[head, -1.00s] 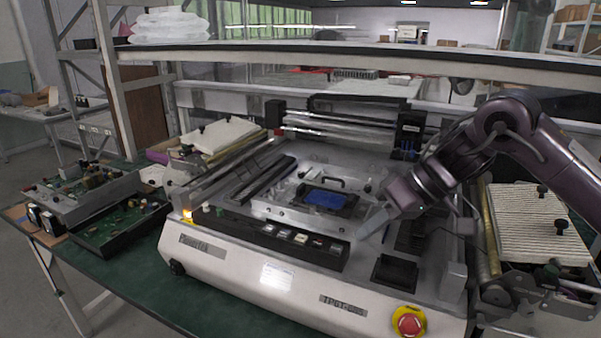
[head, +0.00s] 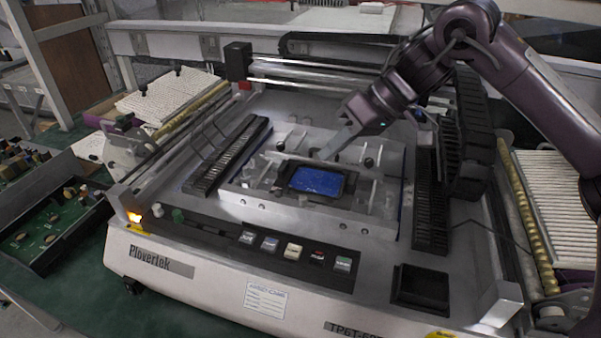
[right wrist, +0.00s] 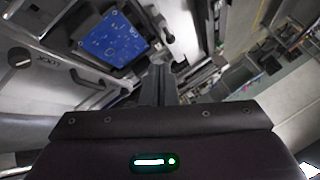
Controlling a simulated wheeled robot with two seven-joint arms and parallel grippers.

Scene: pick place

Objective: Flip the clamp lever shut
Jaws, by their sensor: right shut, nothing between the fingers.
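The blue board (head: 318,181) sits in a dark frame in the metal clamp fixture (head: 262,203) at the middle of the machine. It also shows in the right wrist view (right wrist: 112,40). My right gripper (head: 326,154) is shut and empty, its fingertips just behind the board's far edge, low over the fixture. In the right wrist view the shut fingers (right wrist: 158,80) point to the right of the board, near a small black knob (right wrist: 168,38). I cannot clearly make out the clamp lever or its position; my fingers may cover part of it. My left gripper is not in view.
The white machine body (head: 180,285) has a row of buttons (head: 293,250) in front. Black slotted racks stand left (head: 228,157) and right (head: 431,200) of the fixture. Metal rails (head: 315,72) cross behind it. A tray of circuit parts (head: 40,220) lies at left.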

